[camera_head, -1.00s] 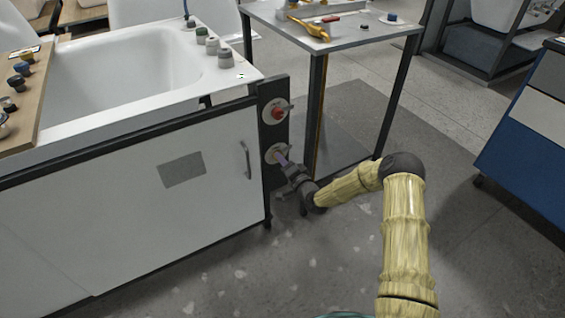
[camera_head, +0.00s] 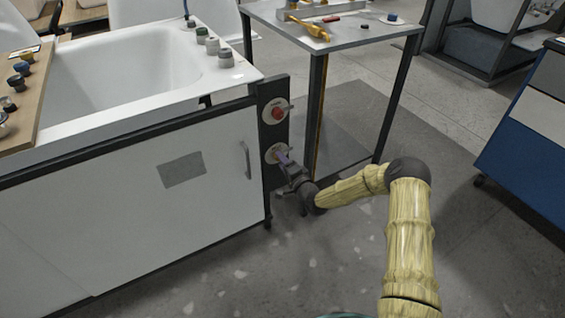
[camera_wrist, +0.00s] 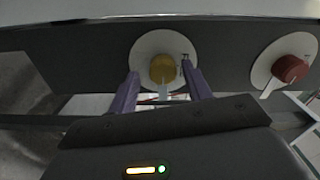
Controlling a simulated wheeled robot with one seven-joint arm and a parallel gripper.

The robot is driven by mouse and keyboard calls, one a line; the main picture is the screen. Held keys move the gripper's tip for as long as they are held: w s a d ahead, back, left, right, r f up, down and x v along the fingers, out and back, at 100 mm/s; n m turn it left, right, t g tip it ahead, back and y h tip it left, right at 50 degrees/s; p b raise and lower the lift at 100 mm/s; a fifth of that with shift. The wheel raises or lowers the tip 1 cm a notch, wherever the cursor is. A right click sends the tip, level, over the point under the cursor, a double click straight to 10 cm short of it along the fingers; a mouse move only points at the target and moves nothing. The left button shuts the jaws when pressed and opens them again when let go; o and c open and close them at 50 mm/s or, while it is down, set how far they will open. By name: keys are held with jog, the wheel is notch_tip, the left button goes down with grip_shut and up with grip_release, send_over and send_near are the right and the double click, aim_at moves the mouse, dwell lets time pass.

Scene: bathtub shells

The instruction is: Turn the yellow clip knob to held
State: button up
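The yellow clip knob (camera_wrist: 163,68) sits on a white round plate (camera_wrist: 144,47) on a dark panel, with a pale pointer directed towards my gripper. In the head view, that plate (camera_head: 270,151) is the lower of two on the panel beside the tub, and the knob is hidden by my gripper (camera_head: 285,158). In the wrist view, the purple fingers of my gripper (camera_wrist: 160,71) stand apart on either side of the knob, with gaps showing between them and it. Small markings by the right fingertip are too small to read.
A red knob (camera_wrist: 290,68) on its own white plate is to the right in the wrist view; it is above in the head view (camera_head: 277,112). A cabinet door handle (camera_head: 246,160) is left of the panel. A metal table (camera_head: 345,36) stands close behind.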

jog(key=shift+r, duration=0.15)
jog(key=p+v, duration=0.4)
jog(key=v, duration=1.3)
jog(key=shift+s+d, duration=0.15)
jog(key=shift+d, duration=0.05)
jog(key=shift+p, duration=0.3)
